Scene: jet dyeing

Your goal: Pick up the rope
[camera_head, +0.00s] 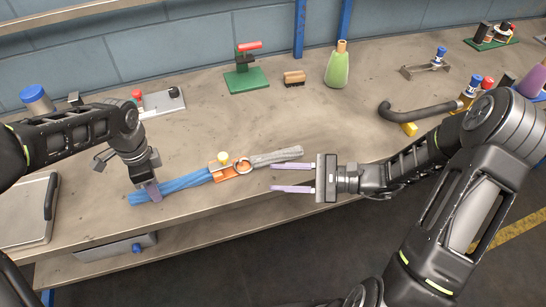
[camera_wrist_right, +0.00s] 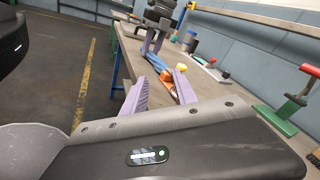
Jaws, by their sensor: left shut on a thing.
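The rope lies on the workbench in the head view, with a blue length (camera_head: 180,184) on the left and a grey length (camera_head: 277,157) on the right. An orange clamp (camera_head: 222,172) with a yellow knob and a ring sits between them. My left gripper (camera_head: 151,192) points down and is shut on the blue length near its left end. My right gripper (camera_head: 292,177) is open and empty, its purple fingers facing left beside the grey end. In the right wrist view, its fingers (camera_wrist_right: 158,92) are spread, with the blue length (camera_wrist_right: 155,62) beyond them.
A green-based clamp (camera_head: 244,78), a brush (camera_head: 294,78) and a green bottle (camera_head: 337,66) stand towards the back. A bent black pipe (camera_head: 415,112) lies to the right. A metal plate (camera_head: 25,205) lies at the left. The bench's front edge runs below the rope.

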